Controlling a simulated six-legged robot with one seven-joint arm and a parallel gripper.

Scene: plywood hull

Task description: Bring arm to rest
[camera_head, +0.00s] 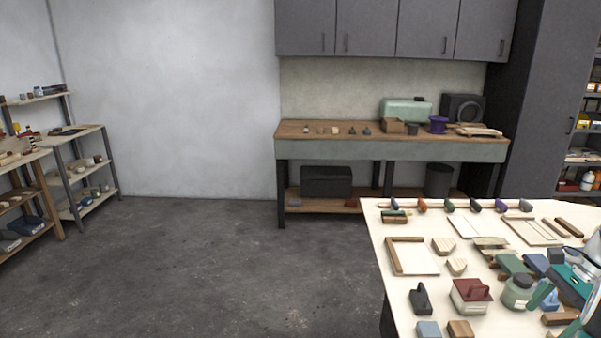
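Neither my arm nor my gripper can be made out in this view, so the arm's pose and the gripper's fingers are hidden from me. The nearest work surface is a pale plywood-topped table (395,276) at the lower right, crowded with tools and wood pieces. A teal and grey tool (569,279) lies on it, partly cut off by the right edge of the picture.
Bare dark concrete floor (190,265) fills the middle and left. A long workbench (390,150) stands against the back wall under grey wall cabinets (370,28). Shelves (85,170) stand at the left. A tall dark cabinet (545,95) stands at the right.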

